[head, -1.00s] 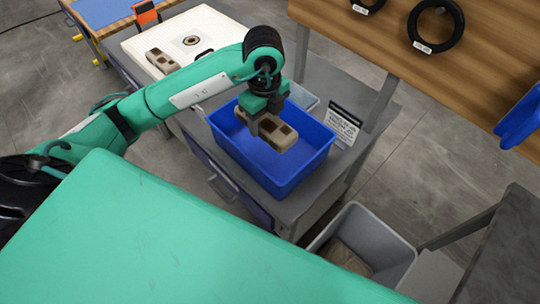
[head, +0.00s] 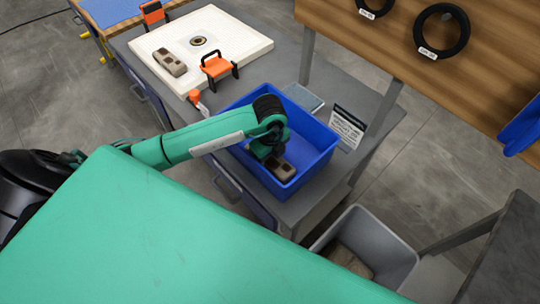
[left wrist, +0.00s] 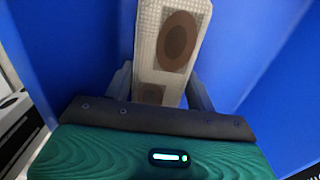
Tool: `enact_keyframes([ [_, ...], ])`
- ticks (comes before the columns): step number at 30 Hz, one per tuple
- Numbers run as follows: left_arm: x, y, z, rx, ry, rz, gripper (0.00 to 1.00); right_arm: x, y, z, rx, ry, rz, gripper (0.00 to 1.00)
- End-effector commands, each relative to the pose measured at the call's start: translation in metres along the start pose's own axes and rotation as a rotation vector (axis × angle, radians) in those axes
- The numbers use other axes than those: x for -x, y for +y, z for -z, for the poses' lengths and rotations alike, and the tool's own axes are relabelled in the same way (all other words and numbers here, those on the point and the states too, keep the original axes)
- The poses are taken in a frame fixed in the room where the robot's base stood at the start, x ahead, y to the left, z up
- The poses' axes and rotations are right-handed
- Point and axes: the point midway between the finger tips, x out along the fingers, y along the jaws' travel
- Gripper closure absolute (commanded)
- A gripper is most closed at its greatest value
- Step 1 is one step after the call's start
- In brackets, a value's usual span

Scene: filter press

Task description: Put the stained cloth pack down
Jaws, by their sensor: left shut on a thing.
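The stained cloth pack (head: 281,170) is a beige block with dark brown patches. It is low inside the blue bin (head: 322,150) in the head view; I cannot tell whether it touches the bin floor. My left gripper (head: 268,150) reaches down into the bin and is shut on the pack. In the left wrist view the pack (left wrist: 172,40) lies between the two fingers (left wrist: 160,90), with brown oval stains on its face and blue bin walls around it. My right gripper is not in view.
A sign (head: 347,126) stands right of the bin. A grey tub (head: 375,245) is on the floor. Black rings (head: 441,28) hang on the wooden board.

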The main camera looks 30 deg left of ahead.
Motion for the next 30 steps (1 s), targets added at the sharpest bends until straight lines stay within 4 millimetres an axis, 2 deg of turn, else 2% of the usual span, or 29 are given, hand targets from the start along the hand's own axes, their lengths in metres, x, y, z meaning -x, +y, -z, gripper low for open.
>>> enact_keyframes([
  [11,-0.005,0.0,0.0,0.0,0.0,0.001,0.69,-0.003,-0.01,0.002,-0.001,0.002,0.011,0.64],
  [12,-0.006,0.0,0.0,0.0,0.0,0.001,0.42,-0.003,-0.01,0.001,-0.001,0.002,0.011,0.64],
  [13,-0.005,0.0,0.0,0.0,0.0,0.001,0.36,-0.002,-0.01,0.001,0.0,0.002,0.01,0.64],
  [14,-0.005,0.0,0.0,0.0,0.0,0.001,0.35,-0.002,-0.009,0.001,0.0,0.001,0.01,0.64],
  [25,0.001,-0.001,0.0,0.0,0.0,0.003,0.35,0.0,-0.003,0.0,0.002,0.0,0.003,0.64],
  [30,0.028,-0.002,0.0,-0.001,0.0,0.006,0.35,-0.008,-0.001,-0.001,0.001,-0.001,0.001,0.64],
])
